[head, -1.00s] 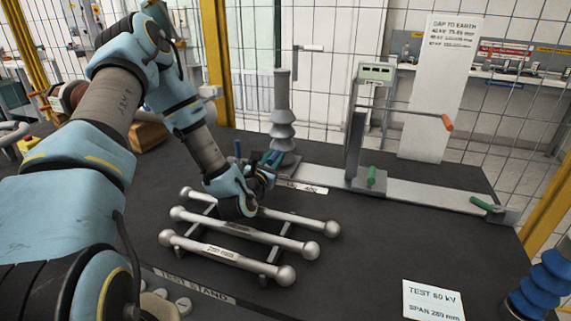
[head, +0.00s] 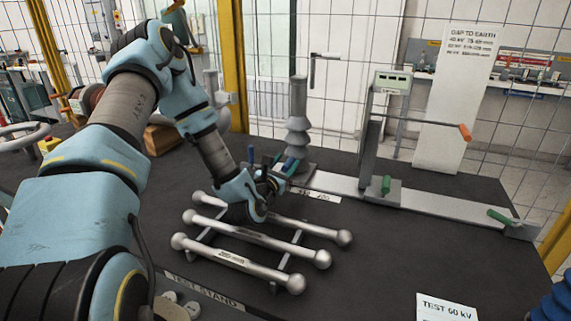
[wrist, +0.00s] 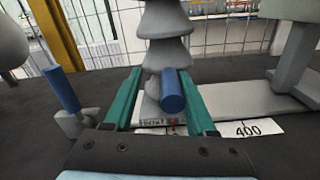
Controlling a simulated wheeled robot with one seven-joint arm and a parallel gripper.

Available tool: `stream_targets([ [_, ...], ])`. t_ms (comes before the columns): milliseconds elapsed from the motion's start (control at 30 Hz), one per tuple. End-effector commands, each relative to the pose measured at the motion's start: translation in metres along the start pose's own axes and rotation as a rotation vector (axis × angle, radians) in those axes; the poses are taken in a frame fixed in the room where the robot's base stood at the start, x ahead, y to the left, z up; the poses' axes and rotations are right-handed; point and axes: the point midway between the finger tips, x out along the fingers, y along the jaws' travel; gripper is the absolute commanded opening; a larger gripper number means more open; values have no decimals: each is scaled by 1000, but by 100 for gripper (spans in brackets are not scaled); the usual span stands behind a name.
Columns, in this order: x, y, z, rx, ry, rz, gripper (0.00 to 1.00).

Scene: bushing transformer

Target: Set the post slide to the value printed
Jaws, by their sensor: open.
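My gripper (head: 272,176) reaches low over the bench near the foot of the grey ribbed insulator post (head: 298,120). In the wrist view its teal fingers (wrist: 160,75) are open, with a blue cylindrical handle (wrist: 172,92) between them. I cannot tell whether they touch it. The handle stands before the insulator's base. Further right, an upright slide post (head: 373,145) with a small display box stands on the flat rail (head: 445,201), with a green handle (head: 387,185) at its foot. A scale label (wrist: 246,130) reads 400. A card (head: 445,309) reads TEST 60 kV; its lower part is cut off.
Several silver ball-ended bars (head: 240,264) lie on a rack below my gripper. A second blue peg (wrist: 62,90) stands at left in the wrist view. A gap-to-earth notice (head: 455,100) stands behind the rail. An orange-tipped rod (head: 464,132) juts from the slide post.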

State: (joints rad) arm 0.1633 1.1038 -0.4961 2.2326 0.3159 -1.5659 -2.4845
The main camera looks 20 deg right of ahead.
Motion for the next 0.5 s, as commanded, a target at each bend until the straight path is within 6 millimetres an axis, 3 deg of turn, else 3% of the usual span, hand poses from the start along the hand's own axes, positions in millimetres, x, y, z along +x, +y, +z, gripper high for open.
stream_targets([
  [500, -90, 0, -3, -2, 5, -2, 57],
])
